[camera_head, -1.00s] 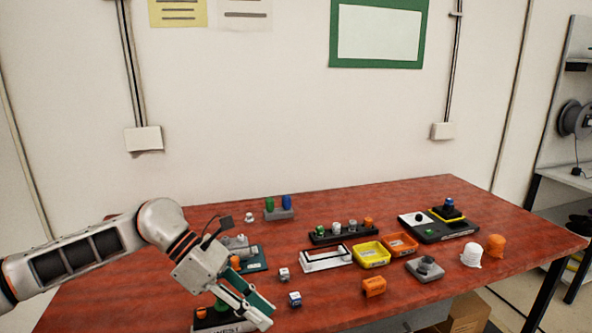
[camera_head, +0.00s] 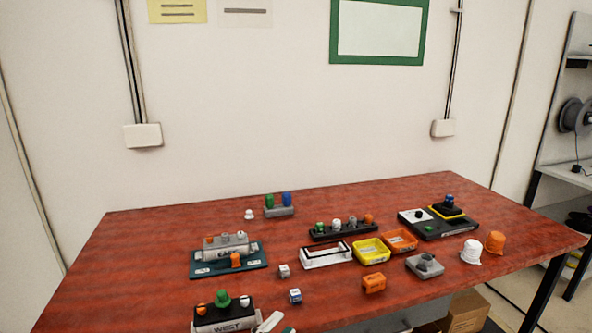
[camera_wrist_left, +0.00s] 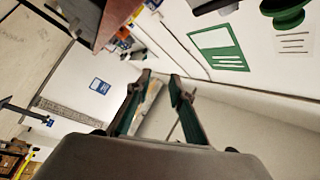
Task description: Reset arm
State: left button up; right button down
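My left gripper (camera_wrist_left: 161,80) is open in the left wrist view, its two green-padded fingers apart with nothing held between them. The rest of the left arm is out of that view. My right gripper is in neither current view.
The red table (camera_head: 150,240) holds a teal-based unit (camera_head: 228,261), a yellow tray (camera_head: 371,253), an orange tray (camera_head: 400,242), small dice-like cubes (camera_head: 295,296) and a black panel (camera_head: 440,225). Its back left is bare.

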pick_arm(q)
jog(key=s+a+f+n+g+y, duration=0.2)
jog(key=s+a+f+n+y, duration=0.3)
jog(key=f, duration=0.8)
jog(key=s+a+f+n+g+y, duration=0.2)
jog(key=s+a+f+n+y, duration=0.4)
jog(key=s+a+f+n, duration=0.4)
notch_tip(320, 180, down, 4)
jog(key=shift+s+a+f+g, duration=0.15)
jog(key=shift+s+a+g, duration=0.15)
jog(key=shift+s+a, duration=0.55)
jog(key=shift+o, duration=0.3)
jog(key=shift+s+d, duration=0.2)
jog(key=shift+d, duration=0.05)
